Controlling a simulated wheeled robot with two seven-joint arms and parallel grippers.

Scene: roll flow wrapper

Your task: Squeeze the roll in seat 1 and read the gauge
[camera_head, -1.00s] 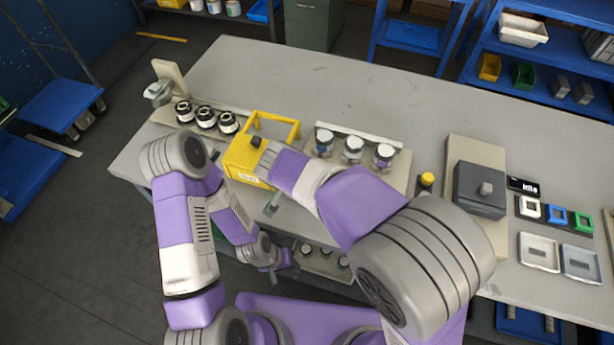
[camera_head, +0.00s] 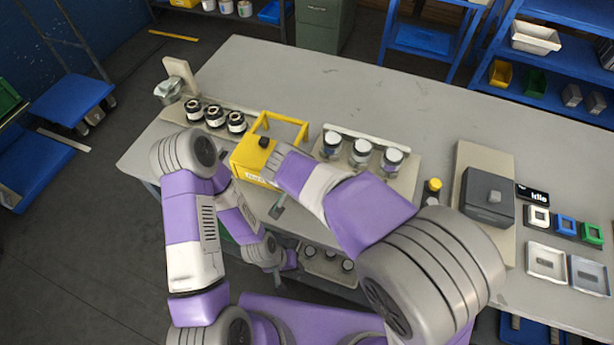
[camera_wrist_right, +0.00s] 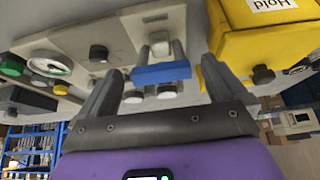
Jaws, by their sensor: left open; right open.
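In the head view, three dark rolls with pale rims (camera_head: 215,117) stand in a row at the left. Three white-topped rolls (camera_head: 361,150) stand in a middle rack; I cannot tell which place is seat 1. My left gripper (camera_head: 278,272) is open, low in front of the table edge and apart from the rolls. My right gripper (camera_wrist_right: 162,72) is open, with a blue block (camera_wrist_right: 160,72) showing between its fingers; contact is not clear. A round white gauge dial (camera_wrist_right: 48,62) shows at the left of the right wrist view; its reading is too small to tell.
A yellow box (camera_head: 252,160) with a handle frame and dark knob stands between the racks. It shows a "Hold" label in the right wrist view (camera_wrist_right: 285,35). A grey unit (camera_head: 487,197) with an "Idle" display (camera_head: 532,194) and small trays (camera_head: 546,262) stand right. The table's back is clear.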

